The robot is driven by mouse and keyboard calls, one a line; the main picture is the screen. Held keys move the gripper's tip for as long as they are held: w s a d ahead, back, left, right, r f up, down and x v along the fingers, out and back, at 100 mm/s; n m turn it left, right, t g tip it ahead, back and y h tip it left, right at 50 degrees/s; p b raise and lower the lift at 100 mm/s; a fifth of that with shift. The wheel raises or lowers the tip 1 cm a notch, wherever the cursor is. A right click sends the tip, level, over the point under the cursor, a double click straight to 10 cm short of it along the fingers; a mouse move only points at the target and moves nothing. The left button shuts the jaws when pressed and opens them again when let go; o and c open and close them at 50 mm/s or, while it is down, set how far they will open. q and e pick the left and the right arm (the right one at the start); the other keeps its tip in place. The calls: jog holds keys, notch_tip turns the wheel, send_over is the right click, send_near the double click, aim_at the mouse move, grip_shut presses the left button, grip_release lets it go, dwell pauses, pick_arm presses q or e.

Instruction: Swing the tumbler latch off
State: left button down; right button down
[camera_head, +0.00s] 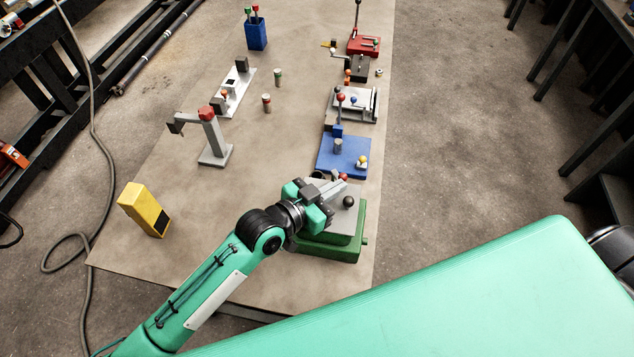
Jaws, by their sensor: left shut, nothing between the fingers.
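My left gripper (338,188) reaches in from the lower left over a green-based fixture (330,250) with a grey top plate (335,226). Its fingers are shut with nothing between them. A black ball knob (348,201) stands on the plate just right of the fingertips. A red ball (343,177) shows just beyond the fingertips. Which part is the tumbler latch is not clear, and the gripper hides part of the fixture. Whether the fingers touch the red ball I cannot tell. My right gripper is not in view.
A blue-based fixture (333,158) stands just beyond. Behind it are a grey fixture (363,110) and a red one (361,46). A grey post with a red cap (213,135) and a yellow block (146,207) stand left. The mat's middle (275,150) is mostly clear.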

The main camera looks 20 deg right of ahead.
pick_arm(q)
jog(key=shift+s+d, duration=0.15)
jog(key=shift+d, duration=0.4)
dwell(0.4)
jog(key=shift+s+a, duration=0.2)
jog(key=shift+a, duration=0.25)
jog(key=b+v, duration=0.3)
jog(key=v, duration=1)
